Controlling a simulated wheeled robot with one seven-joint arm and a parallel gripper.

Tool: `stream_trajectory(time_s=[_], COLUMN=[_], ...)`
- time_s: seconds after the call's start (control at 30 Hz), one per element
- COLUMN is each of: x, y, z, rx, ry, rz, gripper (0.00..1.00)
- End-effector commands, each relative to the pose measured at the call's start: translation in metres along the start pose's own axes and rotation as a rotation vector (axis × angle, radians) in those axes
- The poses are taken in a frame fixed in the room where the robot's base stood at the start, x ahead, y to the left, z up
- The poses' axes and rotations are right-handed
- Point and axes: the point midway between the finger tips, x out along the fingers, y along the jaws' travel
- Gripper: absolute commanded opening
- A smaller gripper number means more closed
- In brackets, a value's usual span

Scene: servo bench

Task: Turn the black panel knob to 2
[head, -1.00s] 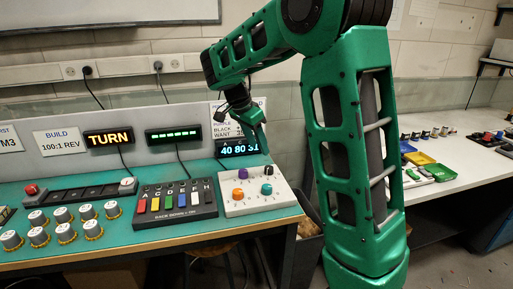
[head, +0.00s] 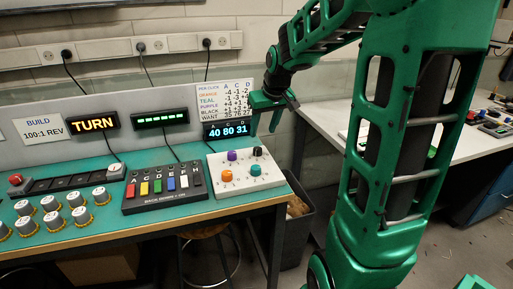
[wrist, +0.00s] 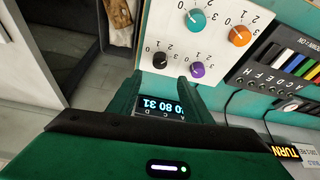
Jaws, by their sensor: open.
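The black panel knob (head: 257,151) is at the back right corner of a white knob panel (head: 240,185) on the teal bench. The black knob also shows in the wrist view (wrist: 167,69), with digits printed around it; its pointer setting is too small to read surely. Purple (head: 232,156), orange (head: 227,175) and teal (head: 254,170) knobs share the panel. My gripper (head: 272,112) is open and empty, above and behind the panel's back right corner. In the wrist view my gripper's fingertips (wrist: 158,82) are apart, just below the black knob in the picture, touching nothing.
A display (head: 226,130) reading 40 80 31 stands behind the panel under a printed chart (head: 224,88). A block of coloured switches (head: 163,187) is left of the panel. The bench's right edge is close, with a dark bin (head: 298,228) beyond it.

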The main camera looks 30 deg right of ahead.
Motion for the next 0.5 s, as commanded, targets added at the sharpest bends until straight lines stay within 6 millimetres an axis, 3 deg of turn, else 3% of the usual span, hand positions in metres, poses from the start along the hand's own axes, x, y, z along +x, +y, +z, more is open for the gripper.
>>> stream_trajectory(time_s=[0.5], x=[0.083], y=[0.000], z=[0.001], rx=[0.003], ry=[-0.005], rz=[0.000], gripper=[0.45])
